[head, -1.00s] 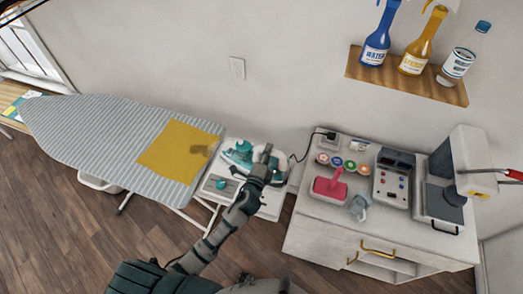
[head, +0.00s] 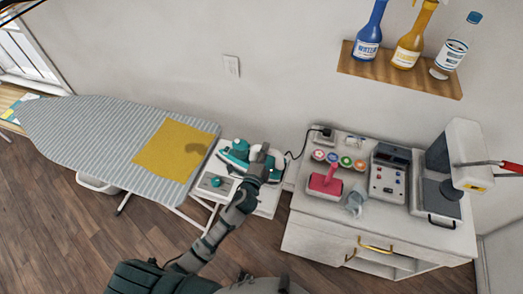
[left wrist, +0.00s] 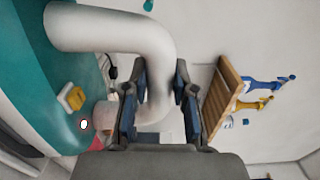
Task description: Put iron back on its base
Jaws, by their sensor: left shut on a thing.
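The teal-and-white iron (head: 238,153) is over the back part of its white base (head: 268,206), right of the ironing board. I cannot tell whether it touches the base. My left gripper (head: 262,160) reaches it from the front right. In the left wrist view, my left gripper (left wrist: 160,88) is shut on the iron's thick white handle (left wrist: 110,27), with the teal body (left wrist: 70,100) at the left. My arm hides part of the base. My right gripper is out of view.
The striped ironing board (head: 90,130) holds a yellow cloth (head: 172,150). A wooden shelf (head: 400,75) with bottles hangs above.

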